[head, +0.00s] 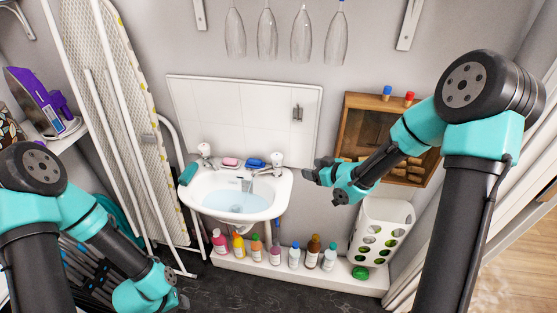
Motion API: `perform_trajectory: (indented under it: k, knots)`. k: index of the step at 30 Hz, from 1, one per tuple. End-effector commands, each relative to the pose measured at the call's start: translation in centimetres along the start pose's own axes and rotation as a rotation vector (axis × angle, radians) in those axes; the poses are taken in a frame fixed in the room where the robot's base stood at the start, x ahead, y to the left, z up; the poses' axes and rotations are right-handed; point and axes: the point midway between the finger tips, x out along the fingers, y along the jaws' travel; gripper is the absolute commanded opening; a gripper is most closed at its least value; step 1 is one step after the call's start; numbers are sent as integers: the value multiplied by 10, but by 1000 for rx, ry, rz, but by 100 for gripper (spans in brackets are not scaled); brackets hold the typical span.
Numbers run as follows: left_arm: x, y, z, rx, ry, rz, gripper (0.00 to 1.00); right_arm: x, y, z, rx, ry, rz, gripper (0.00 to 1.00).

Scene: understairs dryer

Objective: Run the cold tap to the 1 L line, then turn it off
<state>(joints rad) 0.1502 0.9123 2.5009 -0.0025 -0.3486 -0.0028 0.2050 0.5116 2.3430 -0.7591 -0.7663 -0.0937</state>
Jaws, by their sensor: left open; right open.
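A white wall basin (269,205) holds pale blue water (222,202). A chrome spout (248,184) stands at its back right. White-topped tap handles stand on the rim, one at the left (205,150) and one at the right (277,158). I cannot tell which is cold, whether water runs, or see a 1 L line. My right gripper (312,173) is open and empty, to the right of the right tap and apart from it in the picture. My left gripper (181,301) is low at the bottom edge, below the basin, open; its fingers show only partly.
Several bottles (275,255) line a low ledge. A white basket (380,230) stands right, under a wooden box (350,120). An ironing board (130,110) leans left.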

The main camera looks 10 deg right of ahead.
Motion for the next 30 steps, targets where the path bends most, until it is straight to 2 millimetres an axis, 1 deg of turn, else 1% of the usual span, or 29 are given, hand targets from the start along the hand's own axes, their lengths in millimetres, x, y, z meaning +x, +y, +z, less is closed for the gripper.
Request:
perform_trajectory:
  k: [1, 3, 12, 17, 23, 30]
  knots:
    - [0, 0, 0, 0, 0, 0, 43, -2, 2, -7, -17, 15, -2, 61]
    - [0, 0, 0, 0, 0, 0, 43, -2, 2, -10, -28, 25, -5, 61]
    - [0, 0, 0, 0, 0, 0, 43, -1, 2, -10, -26, 23, -5, 61]
    - [0, 0, 0, 0, 0, 0, 43, 6, 2, -10, -26, 23, -4, 61]
    - [0, 0, 0, 0, 0, 0, 43, 32, 1, -10, -25, 22, -6, 61]
    - [0, 0, 0, 0, 0, 0, 43, 73, 1, -11, -25, 23, -6, 61]
